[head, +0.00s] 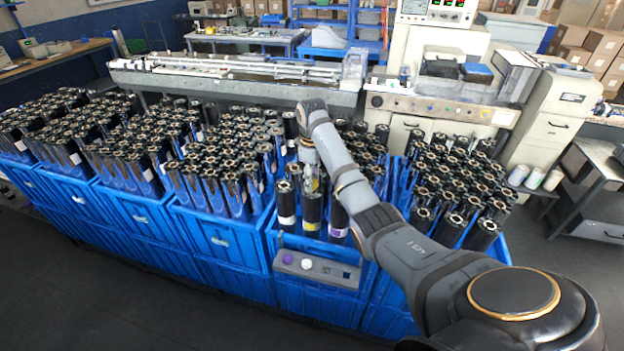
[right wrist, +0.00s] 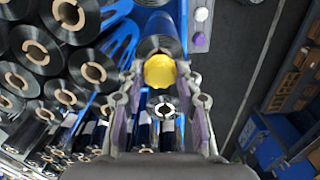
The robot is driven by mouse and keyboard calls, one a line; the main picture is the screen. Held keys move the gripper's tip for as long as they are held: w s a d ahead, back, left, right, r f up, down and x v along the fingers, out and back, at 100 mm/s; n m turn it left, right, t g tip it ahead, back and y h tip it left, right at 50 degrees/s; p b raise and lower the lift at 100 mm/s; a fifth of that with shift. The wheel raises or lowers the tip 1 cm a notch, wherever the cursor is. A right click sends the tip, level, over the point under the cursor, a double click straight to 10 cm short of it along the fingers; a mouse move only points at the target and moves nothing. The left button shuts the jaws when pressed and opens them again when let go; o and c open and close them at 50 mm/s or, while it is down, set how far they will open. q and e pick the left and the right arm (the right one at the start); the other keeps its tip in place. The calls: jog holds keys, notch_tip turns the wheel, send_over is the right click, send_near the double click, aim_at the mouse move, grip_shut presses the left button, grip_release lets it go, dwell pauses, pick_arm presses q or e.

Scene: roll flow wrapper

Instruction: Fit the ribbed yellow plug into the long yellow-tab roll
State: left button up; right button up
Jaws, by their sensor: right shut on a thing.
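My right gripper (head: 312,184) is over the front row of the middle blue bin. It is shut on the yellow plug (right wrist: 160,71), which sits between the fingertips in the right wrist view. The long yellow-tab roll (head: 312,212) is a black upright cylinder with a yellow band, directly below the gripper. A dark roll end (right wrist: 158,45) shows right behind the plug in the right wrist view. The plug covers part of that end, so I cannot tell whether it touches or enters the core. My left gripper is not in view.
A white-tab roll (head: 286,210) and a purple-tab roll (head: 338,222) stand on either side. A grey holder (head: 330,271) on the bin's front carries a purple plug (head: 287,259) and a white plug (head: 306,264). Bins packed with black rolls extend both ways; machines stand behind.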

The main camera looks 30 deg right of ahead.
jog(key=shift+s+f, duration=0.1)
jog(key=shift+f, duration=1.1)
jog(key=o, duration=0.6)
